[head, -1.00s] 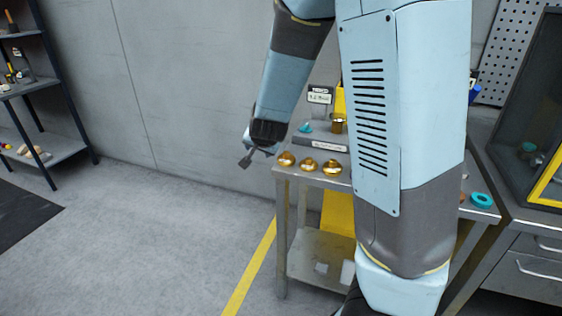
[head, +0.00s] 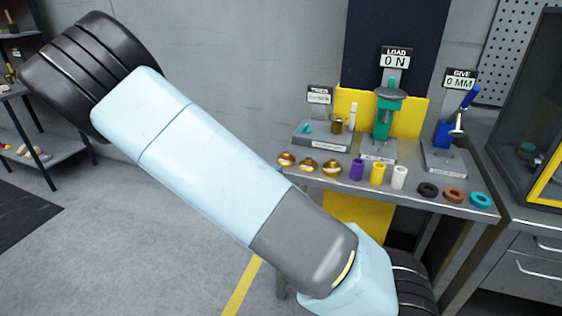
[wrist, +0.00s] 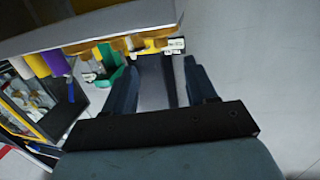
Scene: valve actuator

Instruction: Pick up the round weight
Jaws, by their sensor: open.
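Three gold rounded pieces (head: 308,165) sit in a row at the front left of the steel bench. I cannot tell which of these is the round weight. My gripper (wrist: 160,65) is open and empty, with its two dark fingers apart in the wrist view. Gold pieces (wrist: 140,44) show in the tilted wrist view, just beyond the fingertips, apart from them as far as I can tell.
Purple, yellow (head: 378,173) and white cylinders stand right of the gold pieces, then black, brown and teal (head: 480,200) rings. A green press (head: 386,115) and a blue device (head: 446,132) stand behind. A glass-fronted cabinet (head: 535,120) borders the right.

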